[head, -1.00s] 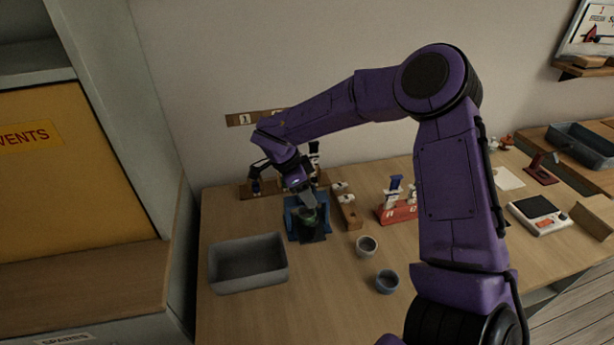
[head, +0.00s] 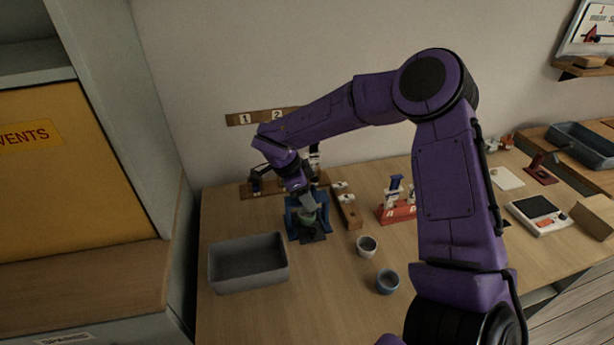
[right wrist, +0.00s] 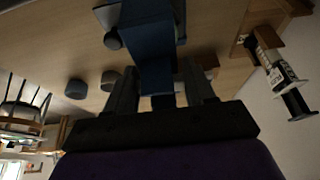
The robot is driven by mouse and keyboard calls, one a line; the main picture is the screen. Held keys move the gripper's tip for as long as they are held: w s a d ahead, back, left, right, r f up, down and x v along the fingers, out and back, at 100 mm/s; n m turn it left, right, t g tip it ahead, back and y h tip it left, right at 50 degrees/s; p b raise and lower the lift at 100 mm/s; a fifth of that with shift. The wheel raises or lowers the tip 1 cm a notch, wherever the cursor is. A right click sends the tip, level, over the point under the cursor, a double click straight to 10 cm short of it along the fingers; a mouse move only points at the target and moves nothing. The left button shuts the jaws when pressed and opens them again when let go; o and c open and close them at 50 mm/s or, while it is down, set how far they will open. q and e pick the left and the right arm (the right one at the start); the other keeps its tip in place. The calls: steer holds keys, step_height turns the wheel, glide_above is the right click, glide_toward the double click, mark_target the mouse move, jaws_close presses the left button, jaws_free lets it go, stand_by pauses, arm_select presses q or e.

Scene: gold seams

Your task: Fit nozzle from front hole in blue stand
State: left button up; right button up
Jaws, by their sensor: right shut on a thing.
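The blue stand (head: 292,224) is on the table near the back wall, with a dark base in front. My right gripper (head: 307,203) is low over it, pointing down. A grey-green round part (head: 309,217) shows just under the fingers. In the right wrist view my right gripper (right wrist: 158,92) has its two fingers around something at the blue stand (right wrist: 150,45). The gripped thing is mostly hidden, and I cannot make out the nozzle or the front hole clearly. My left gripper is not in view.
An empty grey bin (head: 248,264) stands in front on the left. Two small cups (head: 367,246) and (head: 387,281) stand to the right. A wooden block (head: 347,210) is close beside the blue stand. A red stand (head: 397,213) is farther right. The front middle table is clear.

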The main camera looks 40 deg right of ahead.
steer(key=shift+f, duration=0.15)
steer(key=o, duration=1.1)
steer(key=p+v, duration=0.5)
steer(key=shift+w, duration=0.1)
stand_by(0.3)
steer(key=b+v, duration=0.1)
steer(key=v, duration=0.9)
steer(key=shift+r, duration=0.3)
